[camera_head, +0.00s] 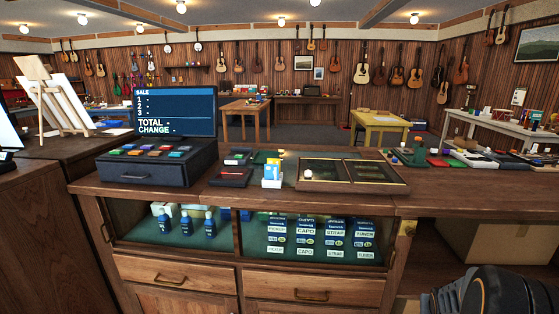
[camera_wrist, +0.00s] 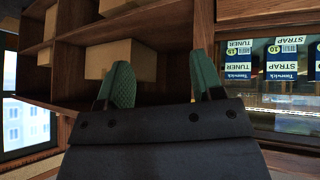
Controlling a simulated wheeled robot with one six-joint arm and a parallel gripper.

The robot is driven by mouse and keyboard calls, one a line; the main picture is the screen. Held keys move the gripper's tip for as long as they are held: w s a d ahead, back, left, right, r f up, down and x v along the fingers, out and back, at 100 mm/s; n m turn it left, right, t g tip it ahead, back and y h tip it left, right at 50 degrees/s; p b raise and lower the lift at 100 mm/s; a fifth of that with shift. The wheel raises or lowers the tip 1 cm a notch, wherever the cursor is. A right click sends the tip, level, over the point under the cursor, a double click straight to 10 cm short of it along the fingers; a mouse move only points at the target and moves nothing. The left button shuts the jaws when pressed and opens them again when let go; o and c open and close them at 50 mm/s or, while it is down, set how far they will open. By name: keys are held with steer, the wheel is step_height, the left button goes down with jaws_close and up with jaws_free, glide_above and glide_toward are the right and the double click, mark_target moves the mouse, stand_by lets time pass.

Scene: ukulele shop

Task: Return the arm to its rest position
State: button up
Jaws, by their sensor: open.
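My gripper (camera_wrist: 163,82) shows in the wrist view, its two green-padded fingers spread apart with nothing between them. It points toward wooden shelving with cardboard boxes. In the head view only a dark rounded part of my arm (camera_head: 490,294) shows at the bottom right corner, in front of the counter. The gripper itself is not visible there. I cannot tell the exact gap between the fingers and the shelving.
The wooden counter (camera_head: 440,185) spans the head view, with a register (camera_head: 155,163), small card boxes (camera_head: 272,174) and a divided tray (camera_head: 353,186) on it. A cardboard box (camera_head: 510,243) sits in the open shelf beneath, near my arm. Another box (camera_wrist: 112,58) shows in the wrist view.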

steer(key=s+a+r+n+y+p, duration=0.1)
steer(key=s+a+r+p, duration=0.2)
steer(key=a+r, duration=0.5)
steer(key=s+a+r+n+g+y+p, duration=0.1)
steer(key=s+a+r+p, duration=0.3)
steer(key=a+r, duration=0.4)
steer(key=s+a+r+n+g+y+p, duration=0.1)
steer(key=s+a+r+n+y+p, duration=0.1)
steer(key=a+r+p, duration=0.3)
steer(key=s+a+r+n, duration=0.1)
steer(key=a+r, duration=0.2)
steer(key=a, duration=0.3)
steer(key=shift+s+r+y+p, duration=0.3)
steer(key=shift+s+r, duration=0.05)
steer(key=shift+c, duration=0.4)
